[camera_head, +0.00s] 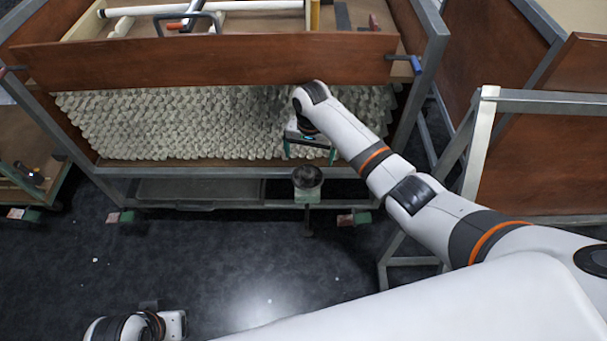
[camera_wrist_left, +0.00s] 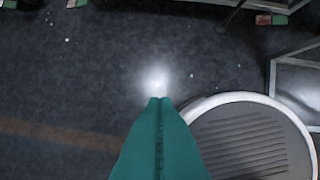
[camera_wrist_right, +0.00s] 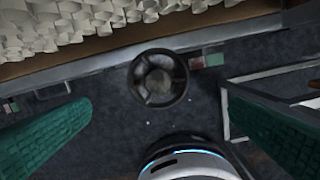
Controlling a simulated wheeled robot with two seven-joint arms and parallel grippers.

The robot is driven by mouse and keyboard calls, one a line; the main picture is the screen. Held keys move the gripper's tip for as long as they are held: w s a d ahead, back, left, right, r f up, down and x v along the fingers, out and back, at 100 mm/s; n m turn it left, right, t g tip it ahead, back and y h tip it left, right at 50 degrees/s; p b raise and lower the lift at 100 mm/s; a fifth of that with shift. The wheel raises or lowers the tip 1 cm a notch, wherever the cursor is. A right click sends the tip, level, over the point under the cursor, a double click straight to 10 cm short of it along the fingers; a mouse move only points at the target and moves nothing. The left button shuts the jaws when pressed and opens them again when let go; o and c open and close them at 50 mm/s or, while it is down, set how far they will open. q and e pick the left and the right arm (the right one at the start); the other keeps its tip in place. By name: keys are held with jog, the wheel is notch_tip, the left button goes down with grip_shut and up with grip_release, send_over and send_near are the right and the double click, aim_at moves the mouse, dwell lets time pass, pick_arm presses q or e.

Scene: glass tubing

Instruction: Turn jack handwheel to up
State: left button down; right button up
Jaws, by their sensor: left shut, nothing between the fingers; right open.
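The jack handwheel (camera_head: 307,177) is a small dark round wheel on a post at the front edge of the cart. In the right wrist view the handwheel (camera_wrist_right: 158,82) shows from above, with its rim, spokes and hub. My right gripper (camera_head: 309,153) is open, and its teal fingers are just above the handwheel in the head view. In the right wrist view the wheel lies between the two spread fingers, apart from both. My left gripper (camera_wrist_left: 160,100) is shut and empty over the floor; its fingers are not clear in the head view.
The cart (camera_head: 220,62) has a brown board and holds many stacked pale glass tubes (camera_head: 200,125) behind the wheel. A metal frame (camera_head: 485,130) stands to the right. The dark floor (camera_head: 190,265) in front is mostly clear.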

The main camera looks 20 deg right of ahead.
jog(key=r, duration=0.1)
jog(key=b, duration=0.3)
send_over(307, 174)
notch_tip(307, 174, down, 7)
jog(key=shift+r, duration=0.2)
notch_tip(307, 174, down, 4)
jog(key=shift+d+f+b, duration=0.1)
jog(key=shift+f+b, duration=0.15)
jog(key=shift+b, duration=0.95)
jog(key=shift+f, duration=0.25)
pick_arm(q)
jog(key=w+d+r+t+h, duration=0.1)
jog(key=w+d+r+t, duration=0.2)
jog(key=w+r+t, duration=0.3)
jog(key=w+d+r+t+h, duration=0.2)
jog(key=w+d+r+t, duration=0.1)
jog(key=w+r+t, duration=0.3)
jog(key=w+t, duration=0.1)
jog(key=w, duration=0.1)
jog(key=shift+w+r+m+h, duration=0.3)
jog(key=shift+r, duration=0.1)
pick_arm(e)
jog(key=shift+c, duration=0.2)
